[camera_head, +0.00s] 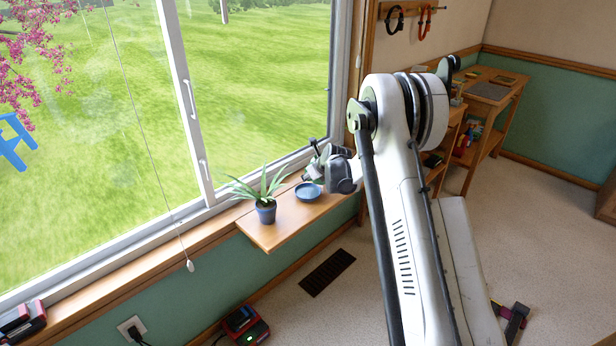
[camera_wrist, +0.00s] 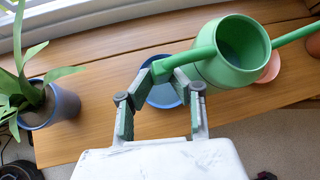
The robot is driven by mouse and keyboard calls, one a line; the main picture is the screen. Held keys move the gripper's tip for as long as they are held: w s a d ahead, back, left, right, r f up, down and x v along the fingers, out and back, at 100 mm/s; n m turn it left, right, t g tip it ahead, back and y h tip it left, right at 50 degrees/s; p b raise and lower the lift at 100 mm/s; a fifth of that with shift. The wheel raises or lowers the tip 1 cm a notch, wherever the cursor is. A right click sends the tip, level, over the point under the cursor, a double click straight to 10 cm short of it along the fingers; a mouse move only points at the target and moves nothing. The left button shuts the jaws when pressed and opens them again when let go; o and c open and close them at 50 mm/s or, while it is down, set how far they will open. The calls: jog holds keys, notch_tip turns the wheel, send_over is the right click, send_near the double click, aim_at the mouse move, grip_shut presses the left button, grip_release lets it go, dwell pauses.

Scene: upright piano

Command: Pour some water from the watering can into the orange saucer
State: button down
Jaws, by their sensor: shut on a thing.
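The green watering can (camera_wrist: 232,58) is in the wrist view, its open top towards the camera and its spout pointing to the upper right. My gripper (camera_wrist: 168,76) is shut on the end of its handle. I cannot tell whether water is inside. The orange saucer (camera_wrist: 269,68) shows as a pinkish-orange edge, partly hidden behind the can's right side and under the spout. In the head view my gripper (camera_head: 322,160) is at the window shelf; the can is hardly distinguishable there and the orange saucer is hidden.
A blue saucer (camera_head: 308,191) lies on the wooden shelf (camera_head: 266,234), below my fingers in the wrist view (camera_wrist: 163,95). A potted plant in a blue pot (camera_head: 265,212) stands to its left. A terracotta object (camera_wrist: 314,44) is at the right edge. The window borders the shelf's back.

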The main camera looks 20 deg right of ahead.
notch_tip(320, 180, up, 15)
jog(key=w+d+m+g+y+p, duration=0.1)
jog(key=d+m+g+y+p, duration=0.1)
jog(key=y+p, duration=0.3)
jog(key=shift+w+d+f+m+g+y+p, duration=0.2)
jog(key=shift+m+g+y+p, duration=0.3)
jog(key=shift+p, duration=0.55)
jog(key=shift+r, duration=0.1)
jog(key=shift+w+d+r+m+g+y, duration=0.2)
jog(key=shift+d+r, duration=0.1)
jog(key=shift+r, duration=0.25)
jog(key=shift+w+d+r+m+g+y, duration=0.15)
jog(key=shift+d+r, duration=0.1)
jog(key=shift+r, duration=0.3)
jog(key=shift+d, duration=0.1)
jog(key=shift+w+d+r+y, duration=0.25)
jog(key=shift+d+r, duration=0.15)
jog(key=shift+r, duration=0.2)
